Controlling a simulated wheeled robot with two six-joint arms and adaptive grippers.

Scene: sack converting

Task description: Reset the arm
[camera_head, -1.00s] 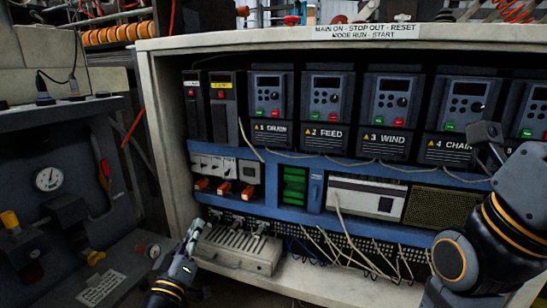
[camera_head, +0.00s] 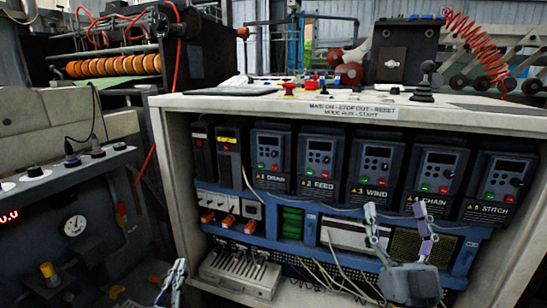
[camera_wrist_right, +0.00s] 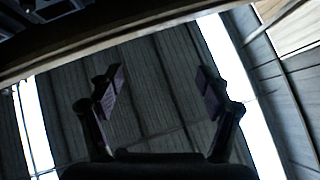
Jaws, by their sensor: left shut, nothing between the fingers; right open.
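My right gripper (camera_head: 399,228) is open and empty. It points up in front of the lower right part of the cabinet in the head view, before the speckled panel. In the right wrist view my right gripper (camera_wrist_right: 160,88) has its two fingers spread wide, with only the ceiling and a dark edge beyond. My left gripper (camera_head: 176,272) is shut and empty, low in the head view, left of the grey finned unit. Its arm is mostly out of the picture. No object is in either gripper.
The open cabinet (camera_head: 158,150) holds several drive units (camera_head: 320,160) and loose wires. Its top carries a red button (camera_head: 289,88) and a joystick (camera_head: 427,80). A grey machine with a gauge (camera_head: 75,226) stands close at the left.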

